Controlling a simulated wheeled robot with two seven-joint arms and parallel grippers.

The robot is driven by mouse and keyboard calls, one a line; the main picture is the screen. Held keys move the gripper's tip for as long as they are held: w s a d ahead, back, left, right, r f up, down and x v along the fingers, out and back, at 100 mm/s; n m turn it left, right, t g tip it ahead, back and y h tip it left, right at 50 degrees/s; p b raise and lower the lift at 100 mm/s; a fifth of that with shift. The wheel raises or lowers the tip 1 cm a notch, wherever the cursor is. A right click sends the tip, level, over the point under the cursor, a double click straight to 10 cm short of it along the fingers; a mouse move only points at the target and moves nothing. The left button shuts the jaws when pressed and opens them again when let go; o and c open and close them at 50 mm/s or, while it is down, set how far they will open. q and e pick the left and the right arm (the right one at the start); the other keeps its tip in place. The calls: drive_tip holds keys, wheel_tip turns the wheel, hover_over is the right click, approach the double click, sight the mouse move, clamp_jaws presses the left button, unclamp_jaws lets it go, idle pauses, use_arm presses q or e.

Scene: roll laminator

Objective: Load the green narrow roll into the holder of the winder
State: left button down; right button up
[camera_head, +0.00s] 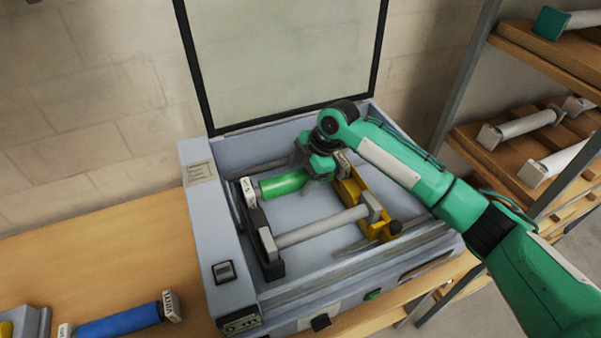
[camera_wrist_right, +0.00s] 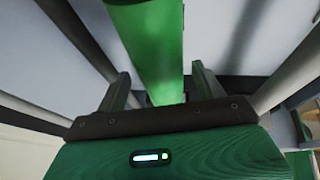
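The green narrow roll (camera_head: 283,183) lies across the back part of the winder (camera_head: 222,255), with its pale left end cap (camera_head: 249,190) by the dark left bracket (camera_head: 258,222). Its right end lies near the yellow bracket (camera_head: 372,207), partly hidden by my gripper. Whether both ends are fully seated cannot be told. My right gripper (camera_head: 318,172) is over the right part of the roll. In the right wrist view, its fingers (camera_wrist_right: 162,85) stand apart on either side of the green roll (camera_wrist_right: 155,45), with narrow gaps visible. My left gripper is not in view.
A grey roll (camera_head: 322,226) lies across the winder in front of the green one. The glazed lid (camera_head: 285,60) stands open behind. A blue roll (camera_head: 118,320) lies on the wooden table (camera_head: 95,255) at left. Shelves (camera_head: 545,55) with more rolls stand at right.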

drive_tip(key=shift+r, duration=0.1)
drive_tip(key=shift+r, duration=0.3)
drive_tip(key=shift+d+r, duration=0.1)
drive_tip(key=shift+r, duration=0.3)
drive_tip(key=b+v, duration=0.3)
drive_tip(key=v, duration=0.8)
drive_tip(key=shift+r+b, duration=0.3)
drive_tip(key=shift+b, duration=0.05)
drive_tip(key=shift+d+f, duration=0.1)
drive_tip(key=shift+d, duration=0.05)
